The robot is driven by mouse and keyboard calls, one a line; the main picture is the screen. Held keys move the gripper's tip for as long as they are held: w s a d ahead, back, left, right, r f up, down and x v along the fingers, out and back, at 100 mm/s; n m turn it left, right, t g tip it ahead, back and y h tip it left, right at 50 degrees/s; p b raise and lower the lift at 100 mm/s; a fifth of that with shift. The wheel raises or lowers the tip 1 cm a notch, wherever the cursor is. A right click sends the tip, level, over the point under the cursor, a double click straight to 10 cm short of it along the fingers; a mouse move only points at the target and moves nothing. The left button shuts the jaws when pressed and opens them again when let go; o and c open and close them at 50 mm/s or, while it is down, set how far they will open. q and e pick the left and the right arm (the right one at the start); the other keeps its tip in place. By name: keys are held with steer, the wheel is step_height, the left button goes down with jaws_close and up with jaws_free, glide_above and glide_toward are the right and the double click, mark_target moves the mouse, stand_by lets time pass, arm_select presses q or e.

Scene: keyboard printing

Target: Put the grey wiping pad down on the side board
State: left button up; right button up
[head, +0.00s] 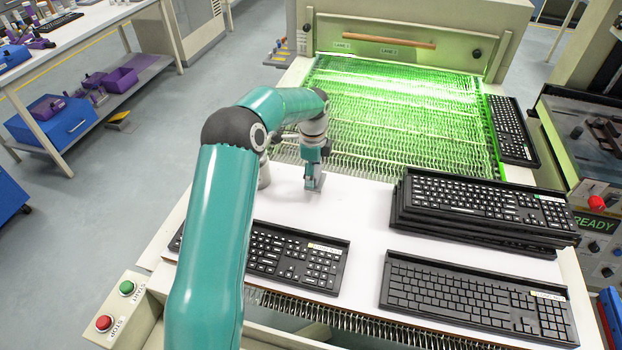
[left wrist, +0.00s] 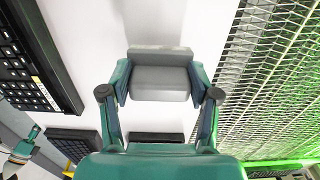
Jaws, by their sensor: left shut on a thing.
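My left gripper (head: 313,182) points down over the white board (head: 345,222), between the mesh belt and a black keyboard. In the left wrist view the gripper (left wrist: 160,82) is shut on the grey wiping pad (left wrist: 160,77), a grey block with a lighter step along its top. In the head view only a small part of the pad (head: 314,186) shows at the fingertips, low at the board. I cannot tell whether its underside touches the board. A teal arm part shows at the lower left of the left wrist view; no right fingertips show.
A keyboard (head: 295,258) lies partly behind my left arm. A keyboard stack (head: 480,205) and a single keyboard (head: 475,300) are at the right. The green-lit mesh belt (head: 400,110) runs behind, with another keyboard (head: 512,130) beside it. The board's middle is bare.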

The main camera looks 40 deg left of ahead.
arm_select(q)
steer(key=shift+f, duration=1.6)
steer(key=shift+f, duration=0.15)
steer(key=o, duration=1.5)
steer(key=shift+o, duration=0.2)
steer(key=shift+r, duration=0.2)
step_height(320, 180, up, 12)
steer(key=shift+b, duration=0.4)
